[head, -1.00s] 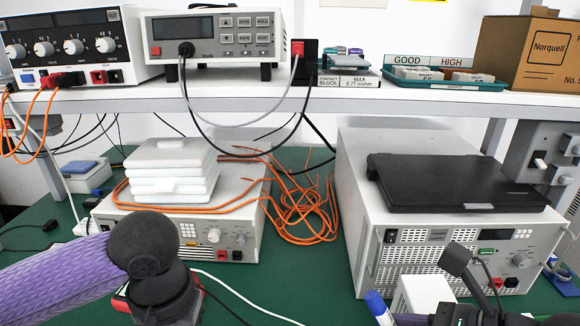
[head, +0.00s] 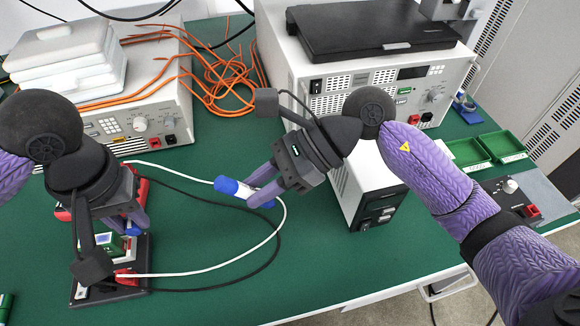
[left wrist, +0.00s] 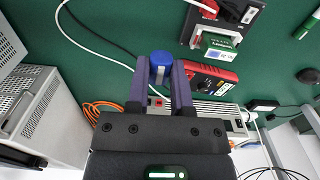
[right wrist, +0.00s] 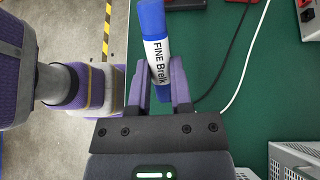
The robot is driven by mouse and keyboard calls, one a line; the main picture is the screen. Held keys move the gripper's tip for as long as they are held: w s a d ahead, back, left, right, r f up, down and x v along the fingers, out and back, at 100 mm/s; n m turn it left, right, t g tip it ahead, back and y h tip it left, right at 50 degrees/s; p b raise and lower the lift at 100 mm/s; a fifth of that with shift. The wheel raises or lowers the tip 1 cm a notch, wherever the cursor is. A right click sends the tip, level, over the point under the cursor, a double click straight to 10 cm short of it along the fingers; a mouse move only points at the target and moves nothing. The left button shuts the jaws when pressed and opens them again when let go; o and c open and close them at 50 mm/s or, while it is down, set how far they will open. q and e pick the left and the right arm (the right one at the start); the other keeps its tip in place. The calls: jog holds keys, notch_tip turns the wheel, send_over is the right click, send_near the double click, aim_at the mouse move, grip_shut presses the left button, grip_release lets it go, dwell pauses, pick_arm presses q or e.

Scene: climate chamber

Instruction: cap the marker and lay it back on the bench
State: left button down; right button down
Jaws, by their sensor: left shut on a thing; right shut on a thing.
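My right gripper (head: 262,187) is shut on the marker (head: 238,190), held above the green bench in the middle of the head view. The marker has a white labelled barrel with blue at both ends; it fills the space between the fingers in the right wrist view (right wrist: 157,48). I cannot make out its writing tip. My left gripper (head: 130,222) points down at the left, shut on a small blue cap (left wrist: 161,62) between its fingertips. In the head view the cap is mostly hidden by the fingers. Cap and marker are apart.
The green bench (head: 200,255) has free room at the front middle. White and black cables cross it below the marker. A red meter (left wrist: 208,75) and a small board fixture (head: 110,285) lie near my left gripper. A white box (head: 365,190) stands behind my right gripper. Green trays (head: 485,150) are at right.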

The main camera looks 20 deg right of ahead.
jog(key=shift+a, duration=0.15)
